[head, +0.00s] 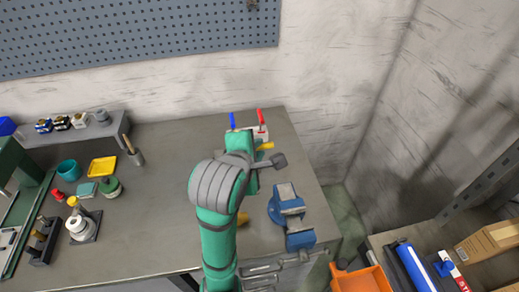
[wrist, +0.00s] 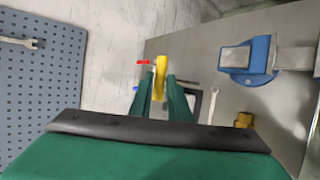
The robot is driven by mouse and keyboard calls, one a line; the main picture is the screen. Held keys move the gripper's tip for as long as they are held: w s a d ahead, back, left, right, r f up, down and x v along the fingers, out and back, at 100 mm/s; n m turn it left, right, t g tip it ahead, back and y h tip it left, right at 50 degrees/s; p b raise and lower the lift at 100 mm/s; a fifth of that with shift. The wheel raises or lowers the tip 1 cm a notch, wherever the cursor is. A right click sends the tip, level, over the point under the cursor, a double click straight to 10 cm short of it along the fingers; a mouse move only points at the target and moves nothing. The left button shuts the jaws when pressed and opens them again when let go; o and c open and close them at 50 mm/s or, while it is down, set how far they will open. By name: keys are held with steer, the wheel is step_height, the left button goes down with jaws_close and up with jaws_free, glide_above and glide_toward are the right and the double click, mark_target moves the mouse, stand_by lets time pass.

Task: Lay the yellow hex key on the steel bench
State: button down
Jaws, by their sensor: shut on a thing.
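A yellow hex key (wrist: 160,75) is between the fingertips of my gripper (wrist: 162,92) in the wrist view, its far end standing out past them. My gripper is shut on it. In the head view a bit of yellow (head: 265,146) shows by the end of my arm; my arm hides most of the gripper there. The steel bench (head: 150,220) spreads grey beneath my arm, and its bare top also shows in the wrist view (wrist: 200,65). I cannot tell the height of the key above it.
A blue vise (head: 287,205) stands on the bench right of my arm. Red (head: 260,116) and blue (head: 232,120) upright handles stand at the back. In the wrist view a wrench (wrist: 213,98) and a brass-yellow piece (wrist: 244,120) lie near the gripper. The bench's left-middle is clear.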

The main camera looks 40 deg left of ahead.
mark_target(259, 148)
steer(key=shift+w+a+f, duration=0.1)
steer(key=shift+w, duration=0.05)
steer(key=shift+w+d+f, duration=0.2)
steer(key=shift+w+f, duration=0.25)
steer(key=shift+w, duration=0.1)
steer(key=shift+w+a+f, duration=0.5)
steer(key=shift+w+a, duration=0.2)
steer(key=shift+w, duration=0.1)
steer(key=w+a+f, duration=0.5)
steer(key=w+f, duration=0.3)
steer(key=f, duration=0.3)
steer(key=shift+w, duration=0.15)
steer(key=shift+f, duration=0.1)
steer(key=c, duration=1.7)
jaws_free()
steer(key=shift+o, duration=0.2)
